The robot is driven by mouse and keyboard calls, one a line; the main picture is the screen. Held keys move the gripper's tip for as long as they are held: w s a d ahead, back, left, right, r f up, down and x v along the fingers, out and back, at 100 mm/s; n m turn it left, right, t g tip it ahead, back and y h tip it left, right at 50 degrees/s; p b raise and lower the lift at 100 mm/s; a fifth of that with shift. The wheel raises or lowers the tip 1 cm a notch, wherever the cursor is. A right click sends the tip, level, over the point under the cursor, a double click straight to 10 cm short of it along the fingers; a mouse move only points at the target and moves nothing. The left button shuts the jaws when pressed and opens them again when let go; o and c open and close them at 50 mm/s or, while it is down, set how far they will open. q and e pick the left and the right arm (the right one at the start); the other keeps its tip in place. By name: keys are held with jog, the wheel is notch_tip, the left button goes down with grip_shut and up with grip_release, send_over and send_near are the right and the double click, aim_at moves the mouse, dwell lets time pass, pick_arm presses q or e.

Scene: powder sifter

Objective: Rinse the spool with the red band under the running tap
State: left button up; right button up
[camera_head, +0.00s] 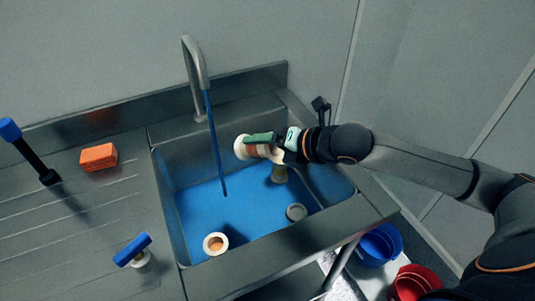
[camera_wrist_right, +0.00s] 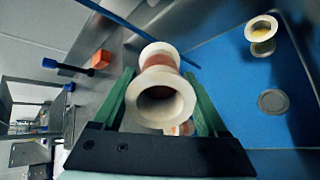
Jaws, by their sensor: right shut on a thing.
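My right gripper (camera_head: 262,143) reaches over the sink from the right. In the right wrist view, its green fingers (camera_wrist_right: 160,105) are shut on a white spool with a reddish-brown band (camera_wrist_right: 158,62), held with its hollow end facing the camera. The same spool (camera_head: 242,148) shows in the head view, above the basin. The grey tap (camera_head: 195,65) runs a thin blue stream (camera_head: 216,140) into the sink. In the head view the stream falls to the left of the spool, with a gap between them. My left gripper is out of view.
In the blue-floored sink (camera_head: 245,222) stand an orange-cored spool (camera_head: 216,243) and a yellowish spool (camera_head: 279,174), near a round drain (camera_head: 296,212). An orange sponge (camera_head: 98,157) and blue-headed tools (camera_head: 10,130) are on the left drainboard. Blue (camera_head: 378,246) and red (camera_head: 414,284) buckets stand below right.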

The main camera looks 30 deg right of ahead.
aim_at(241, 139)
jog(key=w+a, duration=0.1)
jog(key=w, duration=0.1)
jog(key=w+a+b, duration=0.1)
jog(key=w, duration=0.1)
jog(key=w+a+f+b, duration=0.1)
jog(key=shift+w+a+f, duration=0.1)
jog(key=shift+w, duration=0.3)
jog(key=w+a, duration=0.3)
jog(key=w, duration=0.3)
jog(key=shift+w+f, duration=0.15)
jog(key=shift+f, duration=0.3)
dwell(0.3)
jog(key=shift+d+p, duration=0.3)
jog(key=shift+s+r, duration=0.1)
jog(key=shift+s, duration=0.1)
